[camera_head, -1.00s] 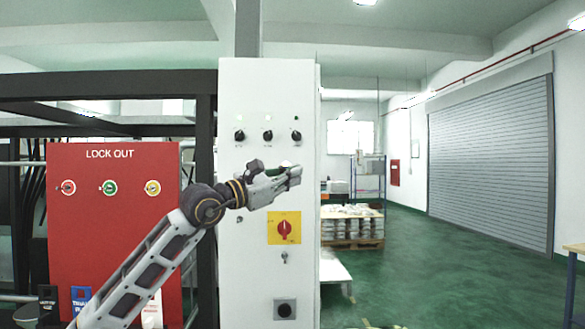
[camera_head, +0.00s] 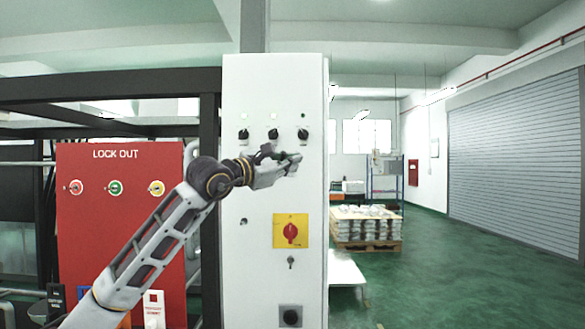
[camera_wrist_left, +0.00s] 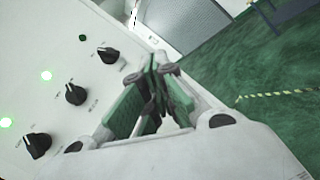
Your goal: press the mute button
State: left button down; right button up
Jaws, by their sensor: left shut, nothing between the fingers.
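A white control panel (camera_head: 258,80) stands upright in front of me. Near its top are three black knobs, the right one (camera_head: 303,134) with a small dark round button or lamp (camera_head: 303,115) above it. That dark round piece shows green in the left wrist view (camera_wrist_left: 82,37). I cannot read which control is the mute button. My left gripper (camera_head: 297,160) is shut and empty, in front of the panel just below the right knob. In the left wrist view its fingertips (camera_wrist_left: 160,66) point past the right knob (camera_wrist_left: 108,53). Contact with the panel cannot be told. My right gripper is not in view.
Lower on the panel are a red switch on a yellow plate (camera_head: 290,231), a key lock (camera_head: 290,262) and a black square fitting (camera_head: 290,316). A red lockout board (camera_head: 120,220) stands left, behind my arm. Right of the panel are a loaded pallet (camera_head: 365,228) and open green floor.

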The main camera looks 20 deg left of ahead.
pick_arm(q)
jog(key=w+a+p, duration=0.2)
jog(key=w+p, duration=0.3)
jog(key=w, duration=0.3)
jog(key=shift+w+a+p, duration=0.15)
jog(key=shift+a+p, duration=0.05)
jog(key=shift+p, duration=0.2)
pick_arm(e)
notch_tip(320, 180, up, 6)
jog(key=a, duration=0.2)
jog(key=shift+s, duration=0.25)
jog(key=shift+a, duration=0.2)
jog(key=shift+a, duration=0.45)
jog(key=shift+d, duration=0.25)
